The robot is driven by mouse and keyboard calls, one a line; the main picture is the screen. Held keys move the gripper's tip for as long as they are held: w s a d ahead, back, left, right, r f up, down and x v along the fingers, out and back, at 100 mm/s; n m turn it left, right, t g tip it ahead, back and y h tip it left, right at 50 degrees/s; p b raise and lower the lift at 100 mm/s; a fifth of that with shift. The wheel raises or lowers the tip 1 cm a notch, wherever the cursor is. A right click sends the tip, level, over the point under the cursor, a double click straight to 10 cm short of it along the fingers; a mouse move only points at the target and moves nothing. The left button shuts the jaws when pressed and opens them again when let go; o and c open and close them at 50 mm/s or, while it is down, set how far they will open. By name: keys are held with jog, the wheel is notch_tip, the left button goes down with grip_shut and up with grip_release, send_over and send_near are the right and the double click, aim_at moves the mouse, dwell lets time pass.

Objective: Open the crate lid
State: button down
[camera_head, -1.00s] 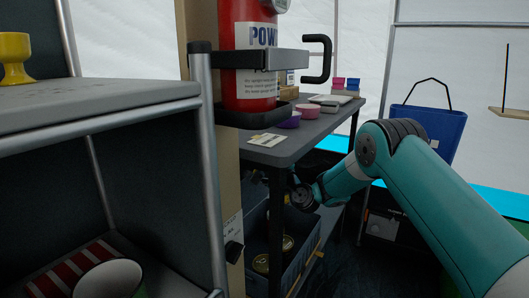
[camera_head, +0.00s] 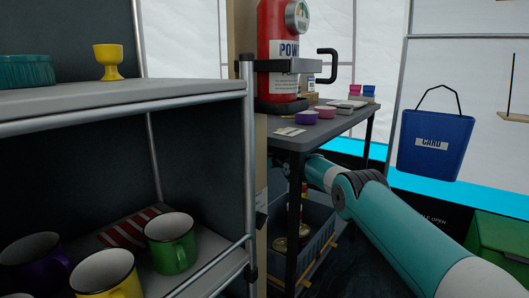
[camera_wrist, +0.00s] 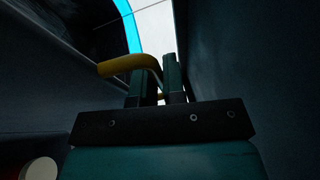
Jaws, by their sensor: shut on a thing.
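The blue-grey crate (camera_head: 284,262) stands under the dark table in the head view. Its inside is partly visible from above, with a few cans (camera_head: 281,244) in it. A yellow handle (camera_wrist: 118,66) shows in the wrist view, a bent bar running in between my fingers. My gripper (camera_wrist: 157,68) is shut on this handle. Dark blue panels fill both sides of the wrist view; I cannot tell which is the lid. In the head view my gripper is hidden under the table, behind its leg and my arm.
The table (camera_head: 345,122) above the crate holds bowls (camera_head: 306,118) and small items. A red extinguisher (camera_head: 277,50) hangs on the post. A shelf with mugs (camera_head: 170,243) stands at left. A blue bucket (camera_head: 432,165) hangs at right, above a green box (camera_head: 500,243).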

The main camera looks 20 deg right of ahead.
jog(key=shift+w+a+f, duration=0.25)
jog(key=shift+a, duration=0.15)
jog(key=c, duration=1.5)
grip_release()
jog(key=shift+r, duration=0.1)
jog(key=shift+d+r, duration=0.1)
jog(key=shift+s+d, duration=0.1)
jog(key=shift+s, duration=0.05)
jog(key=p+v, duration=0.4)
jog(key=v, duration=1.3)
jog(key=shift+s, duration=0.1)
